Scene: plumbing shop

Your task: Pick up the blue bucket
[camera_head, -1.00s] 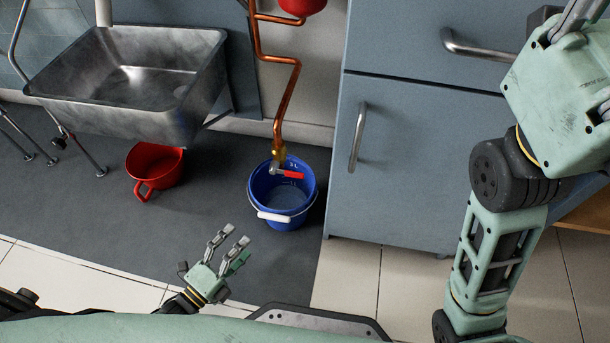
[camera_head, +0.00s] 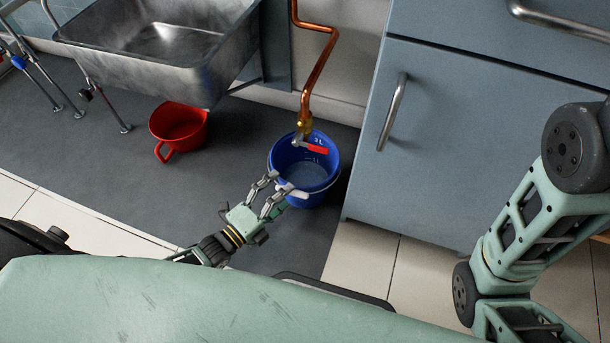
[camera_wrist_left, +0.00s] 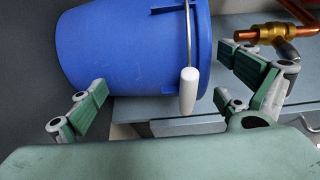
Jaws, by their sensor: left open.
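The blue bucket (camera_head: 318,166) stands on the dark floor mat under the copper pipe's tap, with some liquid-looking content inside. My left gripper (camera_head: 276,191) is open at the bucket's front left, with its fingertips close to the white handle grip (camera_head: 293,191). In the left wrist view the blue bucket (camera_wrist_left: 130,45) fills the upper middle and the white grip (camera_wrist_left: 189,88) hangs between my two spread fingers (camera_wrist_left: 165,95). Nothing is held. I cannot tell whether a finger touches the bucket. My right arm shows at the right of the head view, but its gripper is out of view.
A copper pipe (camera_head: 318,72) with a red-handled tap (camera_head: 316,149) comes down over the bucket. The grey cabinet (camera_head: 440,140) stands close on its right. A red pot (camera_head: 180,126) sits left, under the metal sink (camera_head: 165,55). The mat between pot and bucket is clear.

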